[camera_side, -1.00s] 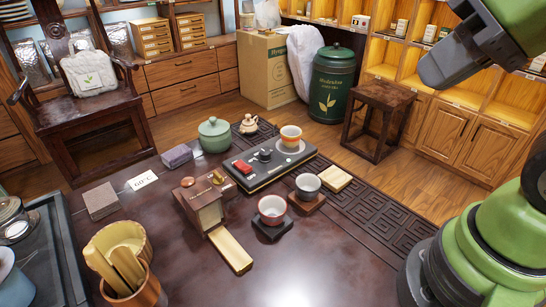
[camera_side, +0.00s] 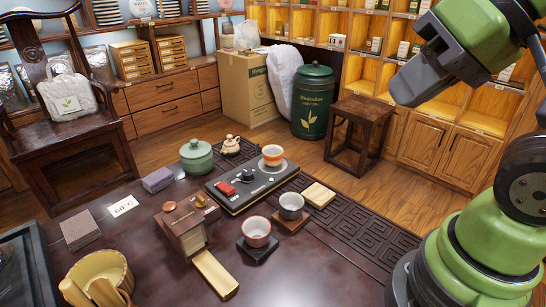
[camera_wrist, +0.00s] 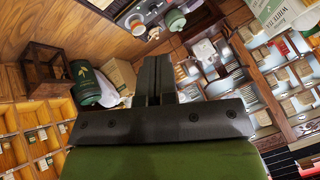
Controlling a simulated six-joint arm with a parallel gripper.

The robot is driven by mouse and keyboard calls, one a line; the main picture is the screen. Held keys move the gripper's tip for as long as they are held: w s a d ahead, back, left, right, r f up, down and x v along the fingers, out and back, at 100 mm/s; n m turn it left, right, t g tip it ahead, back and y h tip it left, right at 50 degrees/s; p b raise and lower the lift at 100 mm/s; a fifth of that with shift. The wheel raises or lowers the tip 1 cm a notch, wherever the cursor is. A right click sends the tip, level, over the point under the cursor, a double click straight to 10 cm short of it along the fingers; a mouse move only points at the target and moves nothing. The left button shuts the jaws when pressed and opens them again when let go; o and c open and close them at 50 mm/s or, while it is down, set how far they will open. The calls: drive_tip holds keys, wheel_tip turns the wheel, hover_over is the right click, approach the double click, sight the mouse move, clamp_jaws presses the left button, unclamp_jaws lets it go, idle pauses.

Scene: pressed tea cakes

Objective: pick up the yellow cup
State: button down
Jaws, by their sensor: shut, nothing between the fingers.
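An orange-yellow cup (camera_side: 272,153), the nearest match to the yellow cup, stands upright on a round pale plate at the far right end of a black device (camera_side: 228,199) on the dark table. My gripper (camera_side: 398,98) is high at the upper right in the side view, well apart from the cup and holding nothing. In the wrist view, the fingers of my gripper (camera_wrist: 152,80) are together.
A red-rimmed cup (camera_side: 256,229) and a grey cup (camera_side: 291,203) stand on coasters in front of the device. A green lidded pot (camera_side: 196,157), a wooden box (camera_side: 184,228) and a light block (camera_side: 318,195) are nearby. The table's front right is clear.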

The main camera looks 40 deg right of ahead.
drive_tip(key=c, duration=1.8)
unclamp_jaws()
drive_tip(key=shift+c, duration=0.2)
drive_tip(key=o, duration=1.5)
